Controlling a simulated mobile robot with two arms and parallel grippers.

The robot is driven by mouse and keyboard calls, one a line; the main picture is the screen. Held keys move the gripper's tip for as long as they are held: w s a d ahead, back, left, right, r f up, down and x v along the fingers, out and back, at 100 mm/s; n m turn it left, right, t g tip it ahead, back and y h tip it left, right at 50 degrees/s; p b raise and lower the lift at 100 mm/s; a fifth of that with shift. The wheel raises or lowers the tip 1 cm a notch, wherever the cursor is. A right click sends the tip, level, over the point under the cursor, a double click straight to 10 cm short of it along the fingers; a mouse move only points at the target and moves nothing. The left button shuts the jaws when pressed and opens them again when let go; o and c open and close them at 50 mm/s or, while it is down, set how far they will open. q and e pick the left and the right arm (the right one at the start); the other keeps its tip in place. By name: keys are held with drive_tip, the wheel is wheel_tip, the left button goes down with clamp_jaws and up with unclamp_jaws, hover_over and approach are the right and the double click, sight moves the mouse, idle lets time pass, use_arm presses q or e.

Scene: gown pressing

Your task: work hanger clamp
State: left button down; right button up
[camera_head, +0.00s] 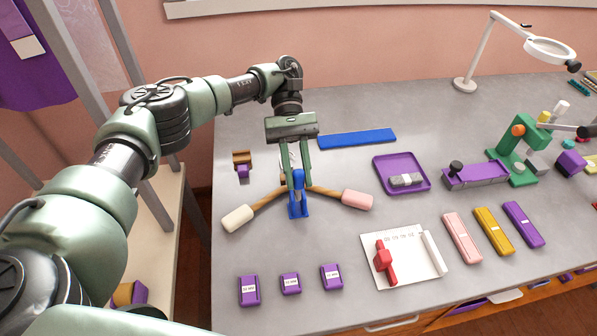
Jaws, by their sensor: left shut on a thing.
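A wooden hanger with a cream pad on its left end and a pink pad on its right end (356,200) lies on the grey table. A blue clamp (298,204) stands at the hanger's middle. My left gripper (294,178) comes down from above and is shut on the blue clamp's upper part. The fingers hide part of the clamp and the hanger's centre, so I cannot tell how the clamp meets the wood. My right gripper is not in view.
A blue bar (357,139) lies behind the hanger. A purple tray (422,166) with a grey piece stands to the right. A white card (415,268) with a red tool (385,262) and several purple blocks lie in front. A lamp (466,84) stands at the back right.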

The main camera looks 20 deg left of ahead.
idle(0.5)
use_arm(q)
drive_tip(key=c, duration=1.2)
unclamp_jaws()
wheel_tip(320, 180, up, 9)
drive_tip(key=shift+w+a+r, duration=0.1)
drive_tip(key=shift+r, duration=0.05)
wheel_tip(320, 180, up, 11)
drive_tip(key=p, duration=0.6)
drive_tip(key=shift+f, duration=0.2)
